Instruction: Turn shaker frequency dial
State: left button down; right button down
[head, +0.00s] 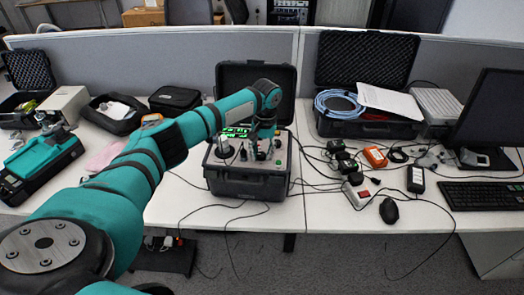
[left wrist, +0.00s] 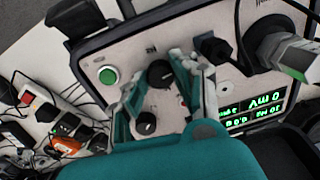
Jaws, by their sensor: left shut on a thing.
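The shaker unit (head: 247,185) is a dark open case with a grey panel on the left desk. Its black frequency dial (left wrist: 160,73) shows between my left fingertips in the left wrist view. My left gripper (head: 259,153) reaches down onto the panel from above; its two fingers, also seen in the left wrist view (left wrist: 158,76), are closed around the dial. The green display (head: 236,132) is lit; its digits appear upside down in the left wrist view (left wrist: 256,117). My right gripper is not in view.
A second black knob (left wrist: 146,123) and a green button (left wrist: 108,76) sit close to the held dial. A cylindrical connector (left wrist: 290,53) stands on the panel. Cables, chargers and a mouse (head: 389,211) lie to the right. The desk front left of the case is fairly clear.

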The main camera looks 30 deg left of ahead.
pick_arm(q)
jog(key=m+p, duration=0.2)
jog(key=shift+r+m, duration=0.25)
jog(key=shift+m, duration=0.05)
jog(key=m+p, duration=0.2)
jog(key=m, duration=0.1)
jog(key=shift+m, duration=0.3)
jog(key=m+p, duration=0.1)
jog(key=m, duration=0.2)
jog(key=shift+f+m+t+p, duration=0.1)
jog(key=shift+m+t+p, duration=0.2)
jog(key=shift+m, duration=0.1)
jog(key=m, duration=0.3)
jog(key=shift+p, duration=0.3)
jog(key=m, duration=0.7)
jog(key=shift+m+h, duration=0.3)
jog(key=shift+m, duration=0.1)
jog(key=m+b, duration=0.1)
jog(key=m, duration=0.3)
jog(key=shift+f, duration=0.1)
jog(key=shift+a+m+b, duration=0.1)
jog(key=shift+m+b, duration=0.45)
jog(key=shift+m, duration=1.55)
